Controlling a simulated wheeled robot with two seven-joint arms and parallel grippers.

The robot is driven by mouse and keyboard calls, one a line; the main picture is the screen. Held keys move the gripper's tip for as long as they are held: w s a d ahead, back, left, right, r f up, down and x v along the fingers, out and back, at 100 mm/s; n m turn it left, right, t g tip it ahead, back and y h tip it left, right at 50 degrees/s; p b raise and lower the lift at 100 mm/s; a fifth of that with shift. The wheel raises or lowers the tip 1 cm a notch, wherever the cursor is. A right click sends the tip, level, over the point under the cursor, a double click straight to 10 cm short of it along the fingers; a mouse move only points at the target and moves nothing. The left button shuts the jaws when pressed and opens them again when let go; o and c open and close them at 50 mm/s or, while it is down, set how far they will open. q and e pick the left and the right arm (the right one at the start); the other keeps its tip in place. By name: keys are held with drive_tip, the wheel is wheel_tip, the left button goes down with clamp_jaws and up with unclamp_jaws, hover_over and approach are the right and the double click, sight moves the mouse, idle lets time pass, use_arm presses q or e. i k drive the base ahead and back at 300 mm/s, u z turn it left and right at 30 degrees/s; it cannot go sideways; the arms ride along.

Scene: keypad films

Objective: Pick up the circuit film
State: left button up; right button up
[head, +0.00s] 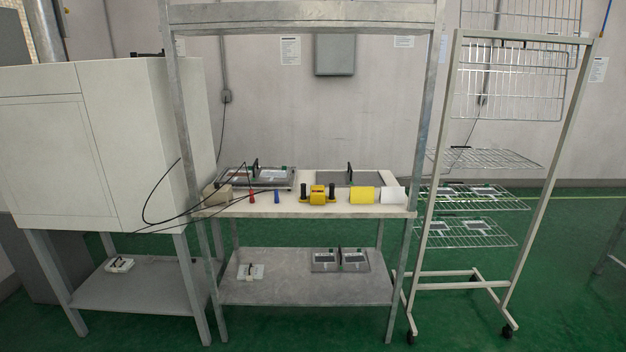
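Thin flat film-like sheets with grey and white areas lie on the wire rack at the right, on its upper loaded shelf (487,191) and on the shelf below (480,224). On the bench, a grey frame (258,186) at the left holds pale and brownish flat pieces. A second frame (350,178) with a dark upright handle lies at the back right of the bench. Everything is small, so I cannot tell which piece is the circuit film. Neither of my grippers is in view.
The bench (330,211) carries a yellow tool with black handles (318,195), a yellow roll (361,196), a white roll (392,195), and red (250,196) and blue (277,196) pieces. A large cabinet (110,140) stands left. Green floor shows between.

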sight(231, 173)
drive_tip(key=i, duration=2.3)
